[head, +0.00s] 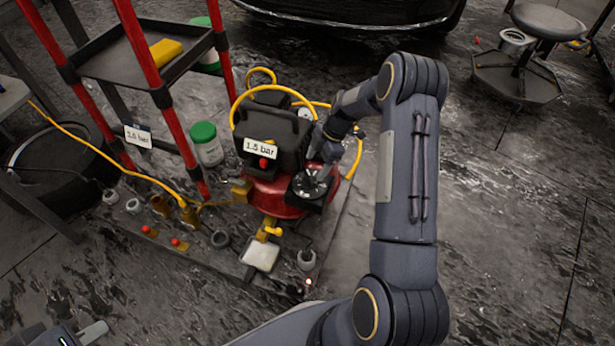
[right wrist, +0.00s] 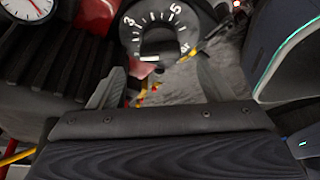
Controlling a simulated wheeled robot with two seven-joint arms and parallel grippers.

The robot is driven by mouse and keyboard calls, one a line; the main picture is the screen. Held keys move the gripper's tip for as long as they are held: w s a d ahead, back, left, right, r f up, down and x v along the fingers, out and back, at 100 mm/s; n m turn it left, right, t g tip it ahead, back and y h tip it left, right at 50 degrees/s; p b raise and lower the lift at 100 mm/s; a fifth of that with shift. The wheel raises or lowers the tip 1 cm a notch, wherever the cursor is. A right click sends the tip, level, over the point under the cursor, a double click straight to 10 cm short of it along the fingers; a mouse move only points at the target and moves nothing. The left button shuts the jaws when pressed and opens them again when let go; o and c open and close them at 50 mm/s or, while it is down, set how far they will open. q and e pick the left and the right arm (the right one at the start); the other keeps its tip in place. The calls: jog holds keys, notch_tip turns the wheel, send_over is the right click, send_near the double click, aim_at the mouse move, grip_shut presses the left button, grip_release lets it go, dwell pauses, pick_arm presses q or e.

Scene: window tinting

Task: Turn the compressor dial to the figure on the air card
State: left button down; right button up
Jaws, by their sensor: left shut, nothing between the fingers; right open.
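The red compressor (head: 272,197) stands on a dark mat, with a white card (head: 260,149) reading "1.5 bar" on its black housing. A second small card (head: 137,136) on the red-posted cart seems to read the same; I cannot tell which is the air card. The black dial (head: 312,183) is at the compressor's right front. In the right wrist view the dial (right wrist: 158,20) shows white ticks, a "3" and a "5"; its setting is unclear. My right gripper (right wrist: 160,88) is open, its fingers spread just below the dial and apart from it. My left gripper (head: 92,332) is shut and empty at bottom left.
A round gauge (right wrist: 28,8) is beside the dial. Yellow hoses (head: 150,173) loop around the compressor. The cart (head: 110,58), a green-lidded jar (head: 207,145) and several small fittings stand left.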

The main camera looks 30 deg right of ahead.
aim_at(310, 176)
jog(key=b+x, duration=0.1)
jog(key=x, duration=0.4)
jog(key=c, duration=1)
